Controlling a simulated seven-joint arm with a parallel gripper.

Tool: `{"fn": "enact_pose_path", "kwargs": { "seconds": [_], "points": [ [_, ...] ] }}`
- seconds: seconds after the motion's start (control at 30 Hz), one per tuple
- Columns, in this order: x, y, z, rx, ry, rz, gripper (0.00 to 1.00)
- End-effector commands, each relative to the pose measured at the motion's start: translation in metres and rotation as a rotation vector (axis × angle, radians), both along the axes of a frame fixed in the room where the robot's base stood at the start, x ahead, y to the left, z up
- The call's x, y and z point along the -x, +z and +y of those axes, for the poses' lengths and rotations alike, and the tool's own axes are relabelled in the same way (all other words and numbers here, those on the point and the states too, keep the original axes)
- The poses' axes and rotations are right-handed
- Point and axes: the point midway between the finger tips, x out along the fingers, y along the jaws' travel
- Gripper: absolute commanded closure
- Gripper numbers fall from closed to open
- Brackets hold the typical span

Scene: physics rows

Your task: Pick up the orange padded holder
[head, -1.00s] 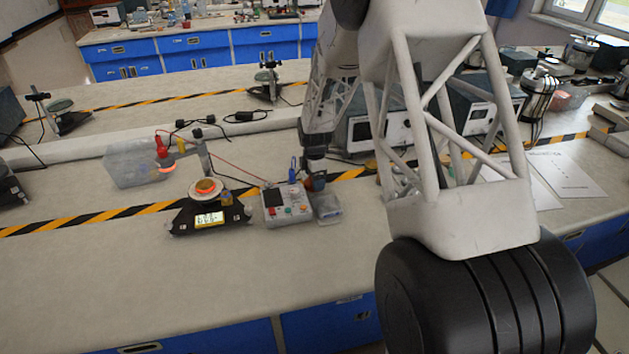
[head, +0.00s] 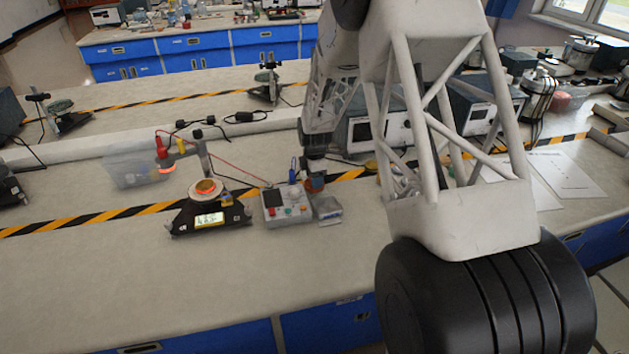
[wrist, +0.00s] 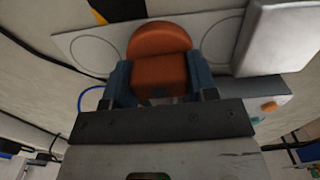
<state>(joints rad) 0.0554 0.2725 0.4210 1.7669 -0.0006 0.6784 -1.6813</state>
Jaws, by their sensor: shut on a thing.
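The orange padded holder (wrist: 159,68) is between the two blue fingers of my gripper (wrist: 161,82) in the wrist view. It has a rounded pad at the top and a block-shaped body below. The fingers press on both sides of the body, so the gripper is shut on it. In the head view my gripper (head: 315,172) is small and partly dark, just behind the grey control box. A small orange-brown patch of the holder (head: 315,185) shows at its tip. I cannot tell whether the holder touches the bench.
The grey control box (head: 286,205) and a small clear box (head: 328,210) stand close in front of the gripper. Large instruments (head: 375,130) stand behind. The front of the bench is clear.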

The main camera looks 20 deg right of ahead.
Motion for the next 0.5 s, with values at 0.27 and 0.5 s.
{"fn": "enact_pose_path", "kwargs": {
  "seconds": [0.27,0.5],
  "points": [
    [0.001,0.003,0.0,0.0,0.0,0.003,0.72],
    [0.001,0.028,0.0,0.0,0.0,0.001,0.72]
  ]
}}
